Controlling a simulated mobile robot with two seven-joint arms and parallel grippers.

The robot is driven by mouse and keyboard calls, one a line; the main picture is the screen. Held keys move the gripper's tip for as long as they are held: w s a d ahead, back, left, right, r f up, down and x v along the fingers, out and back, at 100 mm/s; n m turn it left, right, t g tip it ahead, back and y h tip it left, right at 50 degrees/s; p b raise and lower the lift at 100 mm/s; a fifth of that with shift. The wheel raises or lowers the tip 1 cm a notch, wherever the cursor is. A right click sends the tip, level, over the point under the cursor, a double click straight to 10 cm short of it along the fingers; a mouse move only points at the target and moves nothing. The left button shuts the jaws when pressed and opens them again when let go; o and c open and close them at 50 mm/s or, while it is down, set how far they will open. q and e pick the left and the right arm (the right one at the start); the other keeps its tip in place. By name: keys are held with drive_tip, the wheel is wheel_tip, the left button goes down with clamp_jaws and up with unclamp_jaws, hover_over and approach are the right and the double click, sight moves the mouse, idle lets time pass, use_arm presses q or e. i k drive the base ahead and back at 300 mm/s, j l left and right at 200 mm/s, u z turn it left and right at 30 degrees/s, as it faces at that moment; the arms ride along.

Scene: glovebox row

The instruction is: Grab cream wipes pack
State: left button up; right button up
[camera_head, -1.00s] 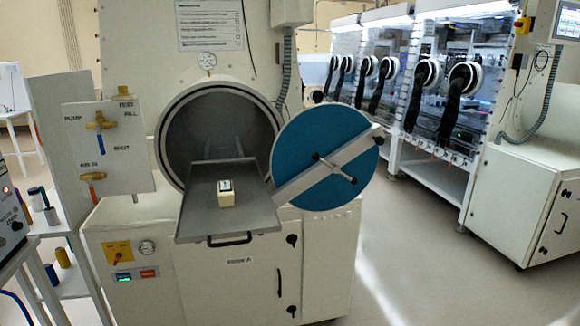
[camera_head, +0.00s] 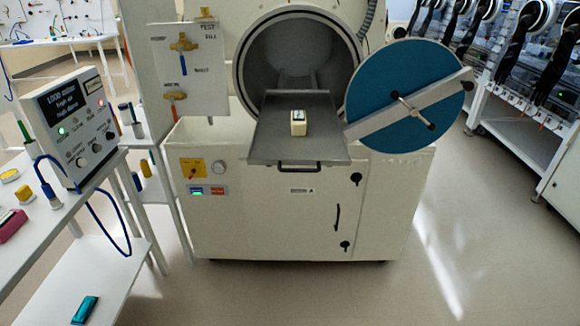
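A small cream pack (camera_head: 298,123) with a dark patch on top sits upright on the grey sliding tray (camera_head: 262,150). The tray sticks out of the round antechamber opening (camera_head: 300,50) of the cream cabinet. The pack stands near the middle of the tray with bare tray around it. Neither of my grippers shows in the head view.
The blue round door (camera_head: 400,75) hangs open right of the tray, with a bar and handle across it. A white bench (camera_head: 60,205) with an instrument box (camera_head: 75,125) stands at the left. A teal item (camera_head: 85,310) lies on its lower shelf. The floor in front is clear.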

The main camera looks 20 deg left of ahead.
sight(298, 118)
drive_tip(key=i+j+z, duration=0.25)
drive_tip(key=i+j, duration=0.2)
drive_tip(key=j, duration=0.2)
drive_tip(key=i+j+z, duration=0.1)
drive_tip(key=j, duration=0.3)
drive_tip(key=i+j+z, duration=0.1)
drive_tip(key=i+j, duration=0.15)
drive_tip(key=i+j+z, duration=0.15)
drive_tip(key=j, duration=0.35)
